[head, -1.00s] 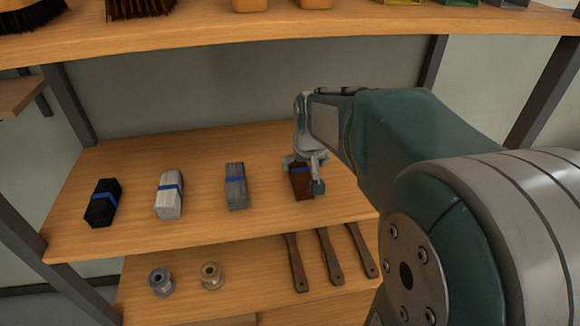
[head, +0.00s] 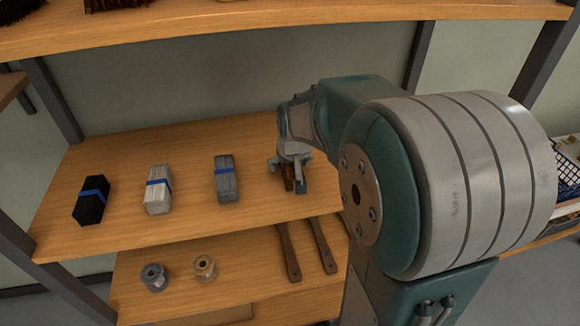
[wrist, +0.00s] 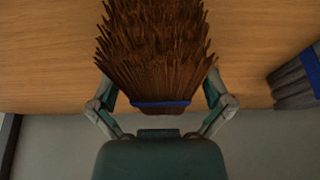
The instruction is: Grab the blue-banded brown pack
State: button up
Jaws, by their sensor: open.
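The brown pack, a bundle of brown bristles with a blue band, lies on the middle shelf. In the wrist view the brown pack (wrist: 155,60) fills the upper middle, its blue band (wrist: 160,104) close in front of my palm. My gripper (wrist: 160,95) is open, with one finger on each side of the pack. Whether the fingers touch it cannot be told. In the head view my gripper (head: 289,172) covers most of the brown pack (head: 288,178), and only a small brown part shows.
On the same shelf (head: 125,230) stand a black pack (head: 91,205), a white pack (head: 157,197) and a grey pack (head: 226,186), all blue-banded. The grey one is nearest my gripper. Below are two spools (head: 154,277) and brown-handled tools (head: 288,252). An upper shelf (head: 250,38) hangs above.

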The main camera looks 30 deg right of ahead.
jog(key=shift+a+f, duration=0.1)
dwell(0.3)
jog(key=c, duration=1.3)
